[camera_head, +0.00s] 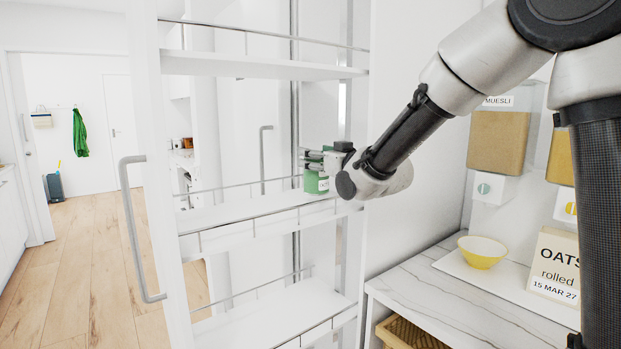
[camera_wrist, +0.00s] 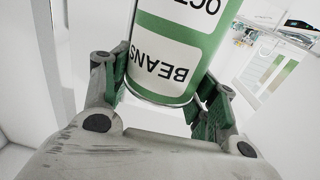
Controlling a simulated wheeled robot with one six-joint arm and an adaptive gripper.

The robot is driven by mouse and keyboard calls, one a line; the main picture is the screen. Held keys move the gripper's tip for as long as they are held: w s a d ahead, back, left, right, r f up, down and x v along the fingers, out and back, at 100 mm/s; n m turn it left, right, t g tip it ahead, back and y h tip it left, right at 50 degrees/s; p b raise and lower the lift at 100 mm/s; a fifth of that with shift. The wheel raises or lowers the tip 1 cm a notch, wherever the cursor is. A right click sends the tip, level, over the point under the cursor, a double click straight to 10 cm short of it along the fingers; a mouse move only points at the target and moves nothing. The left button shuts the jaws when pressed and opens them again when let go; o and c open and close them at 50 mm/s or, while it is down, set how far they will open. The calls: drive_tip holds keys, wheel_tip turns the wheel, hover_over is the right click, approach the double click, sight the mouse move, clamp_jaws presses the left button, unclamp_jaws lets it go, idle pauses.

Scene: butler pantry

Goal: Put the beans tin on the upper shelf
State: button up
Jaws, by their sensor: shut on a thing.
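The beans tin is green and white, with "BEANS" upside down on its label in the wrist view (camera_wrist: 172,58). In the head view the tin (camera_head: 316,183) is partly hidden by my gripper (camera_head: 312,163). My gripper is shut on the tin, with a finger on each side of it in the wrist view. The tin is at the right end of the middle shelf (camera_head: 225,218) of the pull-out rack; I cannot tell whether it touches the shelf. The upper shelf (camera_head: 255,67) is well above it and looks empty.
Thin rails edge the rack's shelves. The rack's front panel has a long handle (camera_head: 133,230). A lower shelf (camera_head: 275,308) is bare. At right, a marble counter (camera_head: 440,305) bears a yellow bowl (camera_head: 482,252) and an oats box (camera_head: 553,265); a muesli dispenser (camera_head: 497,140) hangs above.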

sight(317, 173)
drive_tip(key=shift+f, duration=2)
drive_tip(key=shift+f, duration=0.1)
drive_tip(key=o, duration=1.4)
drive_tip(key=shift+f, duration=0.1)
drive_tip(key=shift+c, duration=0.2)
